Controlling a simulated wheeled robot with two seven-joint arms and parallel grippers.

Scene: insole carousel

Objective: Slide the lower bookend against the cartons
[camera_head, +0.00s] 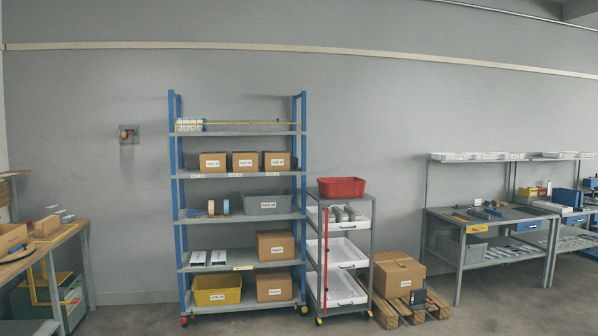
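A blue-posted shelf rack (240,174) stands against the grey wall. Three brown cartons (245,162) with white labels stand in a row on its second shelf from the top. Another brown carton (275,245) stands at the right of the fourth shelf, and one more (274,286) stands below it on the bottom shelf. Two white pieces (208,258) stand at the left of the fourth shelf, with a gap before the carton. I cannot tell which piece is the lower bookend at this size. Neither of my grippers is in view.
A grey bin (266,203) and a yellow bin (217,291) are on the rack. A tray trolley (343,252) with a red bin (341,187) stands close at its right. A pallet (404,307) carries a carton. Benches stand left and right. Floor left of the rack is clear.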

